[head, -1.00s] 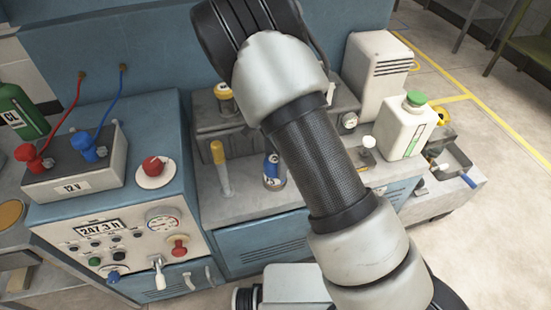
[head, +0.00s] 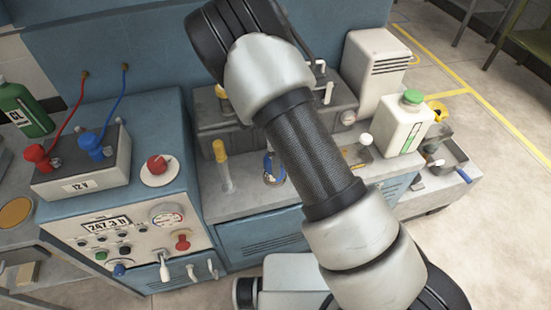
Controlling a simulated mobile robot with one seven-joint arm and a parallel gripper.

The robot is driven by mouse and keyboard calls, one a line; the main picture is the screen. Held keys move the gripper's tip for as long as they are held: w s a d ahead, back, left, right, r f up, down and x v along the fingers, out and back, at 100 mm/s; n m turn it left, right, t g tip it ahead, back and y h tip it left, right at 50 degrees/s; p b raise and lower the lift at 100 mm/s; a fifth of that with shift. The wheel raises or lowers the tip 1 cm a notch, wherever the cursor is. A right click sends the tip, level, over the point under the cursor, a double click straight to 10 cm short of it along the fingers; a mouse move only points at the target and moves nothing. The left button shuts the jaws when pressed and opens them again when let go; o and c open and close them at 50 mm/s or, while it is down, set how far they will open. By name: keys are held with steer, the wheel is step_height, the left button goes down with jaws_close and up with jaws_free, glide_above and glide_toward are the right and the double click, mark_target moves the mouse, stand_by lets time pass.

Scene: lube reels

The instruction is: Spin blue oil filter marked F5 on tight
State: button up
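A small blue and white cylinder (head: 269,165), which looks like the blue oil filter, stands on the grey bench top beside my arm. My arm hides part of it, and I cannot read a mark on it. A grey engine-like block (head: 207,118) stands behind it, largely covered by my arm. I cannot see a filter seat there. My gripper is not in view; my arm crosses the middle of the picture and its far end is out of sight.
A yellow-capped tube (head: 222,165) stands left of the blue cylinder. A white jug with a green cap (head: 403,125) and a grey tray (head: 447,163) are at right. A battery (head: 85,165) with red and blue leads sits on the control cabinet (head: 130,220) at left.

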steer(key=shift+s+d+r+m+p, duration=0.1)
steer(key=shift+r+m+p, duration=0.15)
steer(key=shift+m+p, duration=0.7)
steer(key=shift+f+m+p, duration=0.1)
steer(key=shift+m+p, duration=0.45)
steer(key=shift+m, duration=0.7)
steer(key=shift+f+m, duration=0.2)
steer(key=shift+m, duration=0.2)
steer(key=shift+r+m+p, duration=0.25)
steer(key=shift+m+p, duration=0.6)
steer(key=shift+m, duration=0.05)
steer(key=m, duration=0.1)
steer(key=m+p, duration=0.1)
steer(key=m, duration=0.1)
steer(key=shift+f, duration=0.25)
